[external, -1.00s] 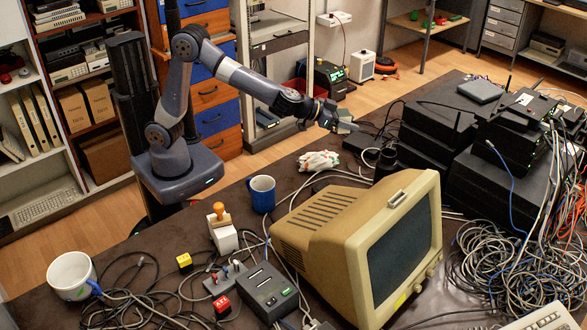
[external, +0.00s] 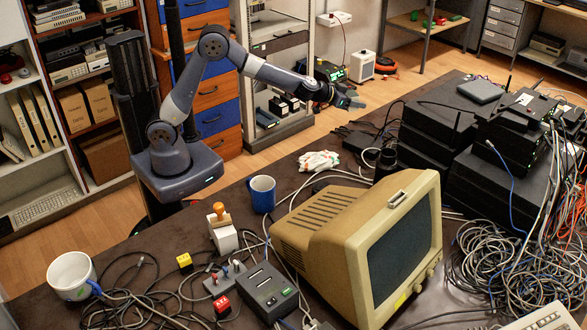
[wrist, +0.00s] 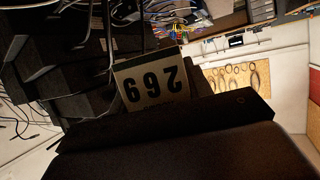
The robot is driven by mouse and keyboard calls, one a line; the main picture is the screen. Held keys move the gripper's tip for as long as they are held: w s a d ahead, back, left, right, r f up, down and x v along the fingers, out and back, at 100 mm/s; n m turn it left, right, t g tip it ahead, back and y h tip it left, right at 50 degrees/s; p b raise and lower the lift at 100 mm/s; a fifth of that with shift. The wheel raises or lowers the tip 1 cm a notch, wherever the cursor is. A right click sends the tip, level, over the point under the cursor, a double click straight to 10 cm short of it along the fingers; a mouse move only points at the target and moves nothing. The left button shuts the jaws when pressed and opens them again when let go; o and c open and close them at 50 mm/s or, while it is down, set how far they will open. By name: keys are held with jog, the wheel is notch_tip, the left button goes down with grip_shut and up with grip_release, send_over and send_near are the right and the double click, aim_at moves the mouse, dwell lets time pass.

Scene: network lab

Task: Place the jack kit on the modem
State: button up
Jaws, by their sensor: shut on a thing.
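My gripper (external: 338,94) is raised above the far edge of the table, left of the black device stack. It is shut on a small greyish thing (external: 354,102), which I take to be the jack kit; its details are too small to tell. In the wrist view, a pale plate with dark digits (wrist: 152,82), seen upside down, shows beyond a broad dark shape and is probably the held thing. Black network boxes with antennas (external: 508,136) are stacked at the right of the table. I cannot tell which one is the modem. The held thing is apart from them.
A beige monitor (external: 310,222) stands at the front middle. A blue mug (external: 262,194), a pair of gloves (external: 318,160) and a dark cylinder (external: 386,160) stand or lie nearby. Tangled cables (external: 500,255) cover the right. A small grey box (external: 480,90) tops the rear stack.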

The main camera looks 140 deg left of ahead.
aim_at(352, 137)
jog(key=shift+f, duration=1.35)
notch_tip(352, 137, down, 10)
jog(key=b, duration=0.7)
jog(key=shift+r, duration=0.15)
jog(key=o, duration=1)
jog(key=shift+f, duration=0.2)
jog(key=shift+o, duration=0.2)
jog(key=shift+r, duration=0.1)
